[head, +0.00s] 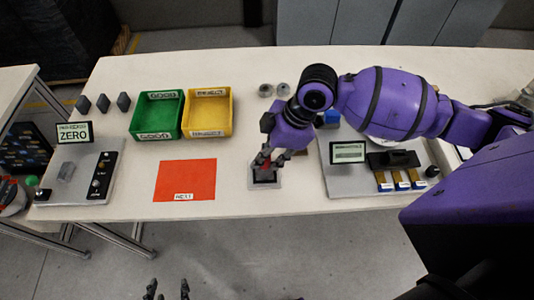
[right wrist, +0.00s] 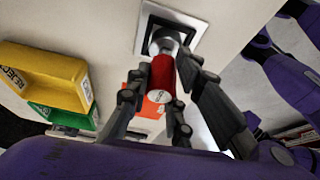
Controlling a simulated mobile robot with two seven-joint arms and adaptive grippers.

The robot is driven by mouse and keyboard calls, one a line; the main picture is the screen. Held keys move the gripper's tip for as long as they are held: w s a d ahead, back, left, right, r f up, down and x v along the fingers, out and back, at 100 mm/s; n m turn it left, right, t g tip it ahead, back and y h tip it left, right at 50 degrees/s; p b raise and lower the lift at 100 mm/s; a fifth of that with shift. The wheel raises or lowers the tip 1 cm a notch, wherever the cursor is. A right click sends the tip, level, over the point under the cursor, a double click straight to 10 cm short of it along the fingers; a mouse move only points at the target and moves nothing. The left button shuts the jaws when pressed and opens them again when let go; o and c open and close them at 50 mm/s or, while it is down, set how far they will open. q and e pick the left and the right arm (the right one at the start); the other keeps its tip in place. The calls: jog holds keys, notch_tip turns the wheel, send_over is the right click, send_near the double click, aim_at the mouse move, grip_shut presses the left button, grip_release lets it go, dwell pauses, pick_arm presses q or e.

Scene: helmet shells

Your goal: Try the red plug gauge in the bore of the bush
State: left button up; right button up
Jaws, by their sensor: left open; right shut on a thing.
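The red plug gauge (right wrist: 161,85) is held between the fingers of my right gripper (right wrist: 180,100), which is shut on it. Its far end points at a round grey metal piece (right wrist: 166,40), probably the bush, in the dark middle of a pale square holder (right wrist: 203,27). I cannot tell whether the gauge's end is inside the bore or just over it. In the head view my right gripper (head: 266,158) is right above the holder (head: 254,184) and hides most of the gauge and bush. My left gripper (head: 167,290) is open and empty, off the table's front edge.
A green GOOD bin (head: 142,134) and yellow REJECT bin (head: 208,132) stand left of the holder, behind a red mat (head: 185,180). Two grey round parts (head: 274,90) are behind it. A grey gauge station (head: 345,185) is close on the right, a ZERO unit (head: 75,172) far left.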

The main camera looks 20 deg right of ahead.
pick_arm(q)
jog(key=shift+w+r+t+p, duration=0.3)
jog(key=shift+w+r+p, duration=0.5)
jog(key=shift+r, duration=0.4)
dwell(6.0)
